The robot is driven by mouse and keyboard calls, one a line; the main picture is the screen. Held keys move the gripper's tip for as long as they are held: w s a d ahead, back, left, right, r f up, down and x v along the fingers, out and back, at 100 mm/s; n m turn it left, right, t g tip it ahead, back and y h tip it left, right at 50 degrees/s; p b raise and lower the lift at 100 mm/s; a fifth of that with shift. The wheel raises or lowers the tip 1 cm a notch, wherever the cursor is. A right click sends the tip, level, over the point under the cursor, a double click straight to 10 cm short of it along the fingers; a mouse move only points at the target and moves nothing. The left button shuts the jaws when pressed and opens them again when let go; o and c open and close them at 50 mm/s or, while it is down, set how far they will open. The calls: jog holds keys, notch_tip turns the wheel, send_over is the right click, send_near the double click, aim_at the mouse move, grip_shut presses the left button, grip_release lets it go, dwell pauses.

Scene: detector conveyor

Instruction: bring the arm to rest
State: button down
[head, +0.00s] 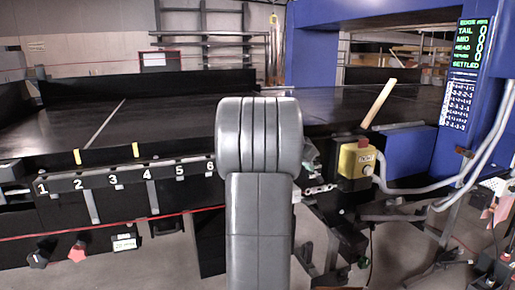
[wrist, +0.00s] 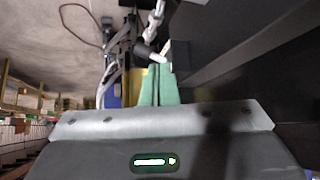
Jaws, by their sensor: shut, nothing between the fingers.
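My arm stands in the middle of the head view, its grey links folded upright in front of the conveyor. My gripper shows in the wrist view (wrist: 159,80) as two green fingers pressed together, with nothing between them. In the head view only a small grey-green part of it (head: 311,153) shows beside the arm's right edge; the rest is hidden behind the arm. The fingers point toward dark brackets and a pale rod near the conveyor's side. I cannot tell whether they touch anything there.
The black conveyor (head: 60,130) runs across, with a rail numbered 1 to 6 (head: 130,177) along its front. A yellow control box (head: 354,164), a wooden stick (head: 378,104), grey conduits and a blue frame (head: 400,150) stand right. A green-text display (head: 472,45) hangs there.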

jog(key=shift+w+a+r+g+p, duration=0.1)
jog(key=shift+r+g+p, duration=0.2)
jog(key=shift+p, duration=0.5)
jog(key=p, duration=0.2)
jog(key=n+g+p, duration=0.1)
jog(key=p, duration=0.2)
jog(key=shift+w+a+r+h, duration=0.1)
jog(key=shift+a+r+h, duration=0.1)
jog(key=shift+r+h, duration=0.1)
jog(key=shift+a+g+p, duration=0.1)
jog(key=shift+g+p, duration=0.3)
jog(key=shift+p, duration=0.3)
jog(key=shift+f+b, duration=0.35)
jog(key=shift+b, duration=0.55)
jog(key=t+b, duration=0.1)
jog(key=b, duration=0.2)
jog(key=f+t+b, duration=0.1)
jog(key=b, duration=0.2)
jog(key=shift+s+d+m+b, duration=0.2)
jog(key=shift+d+m+b, duration=0.2)
jog(key=t+b, duration=0.1)
jog(key=b, duration=0.1)
jog(key=shift+s+d+y+b, duration=0.1)
jog(key=shift+y+b, duration=0.2)
jog(key=shift+y, duration=0.1)
